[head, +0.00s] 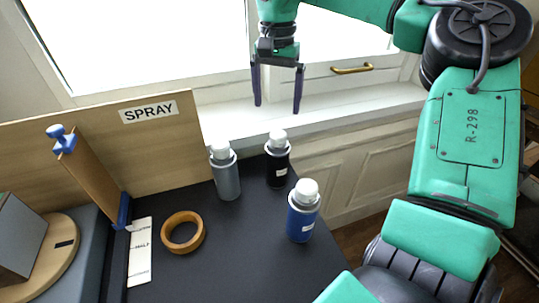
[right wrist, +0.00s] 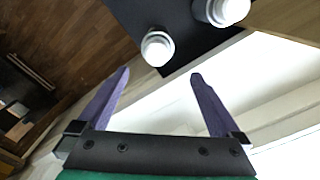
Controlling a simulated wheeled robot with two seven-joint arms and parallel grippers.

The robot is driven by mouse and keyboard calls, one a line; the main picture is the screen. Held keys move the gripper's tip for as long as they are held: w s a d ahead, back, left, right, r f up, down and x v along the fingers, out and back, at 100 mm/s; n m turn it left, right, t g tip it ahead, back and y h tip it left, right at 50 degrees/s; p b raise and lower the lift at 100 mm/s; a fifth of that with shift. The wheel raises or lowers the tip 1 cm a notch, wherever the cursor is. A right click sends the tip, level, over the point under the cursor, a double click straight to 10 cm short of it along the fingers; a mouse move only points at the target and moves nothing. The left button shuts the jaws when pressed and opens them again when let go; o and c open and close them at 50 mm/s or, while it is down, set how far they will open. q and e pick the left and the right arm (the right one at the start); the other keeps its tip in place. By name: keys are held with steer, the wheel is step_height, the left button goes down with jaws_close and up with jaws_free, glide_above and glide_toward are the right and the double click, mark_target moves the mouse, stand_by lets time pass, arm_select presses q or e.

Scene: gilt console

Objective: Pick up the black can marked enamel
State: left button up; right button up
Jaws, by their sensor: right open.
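The black can (head: 278,162) with a white cap and small white label stands upright at the far right of the dark tabletop. My right gripper (head: 277,104) is open and empty, above and beyond the can, its purple fingers pointing down. In the right wrist view, a white cap (right wrist: 157,48) lies ahead of the spread fingers (right wrist: 160,78); by its place it appears to be the black can, its body mostly hidden. I cannot read its label. My left gripper is not in view.
A grey can (head: 226,175) stands just left of the black can, a blue can (head: 302,215) nearer. A wooden ring (head: 183,232) lies at left. A wooden board marked SPRAY (head: 165,150) borders the back; a window sill (head: 330,112) lies beyond.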

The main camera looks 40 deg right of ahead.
mark_target(278, 144)
steer(key=f, duration=0.4)
steer(key=s+f+p, duration=0.1)
steer(key=f, duration=0.1)
steer(key=shift+d+f, duration=0.2)
steer(key=shift+d, duration=0.15)
steer(key=f+p, duration=0.2)
steer(key=f, duration=0.4)
steer(key=shift+a+f, duration=0.15)
steer(key=shift+a, duration=0.05)
steer(key=shift+w+f, duration=0.1)
steer(key=shift+f, duration=0.1)
steer(key=shift+c, duration=1.2)
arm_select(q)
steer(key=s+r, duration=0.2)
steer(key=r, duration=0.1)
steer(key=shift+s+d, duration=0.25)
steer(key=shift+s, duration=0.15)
arm_select(e)
steer(key=shift+w, duration=0.1)
jaws_close()
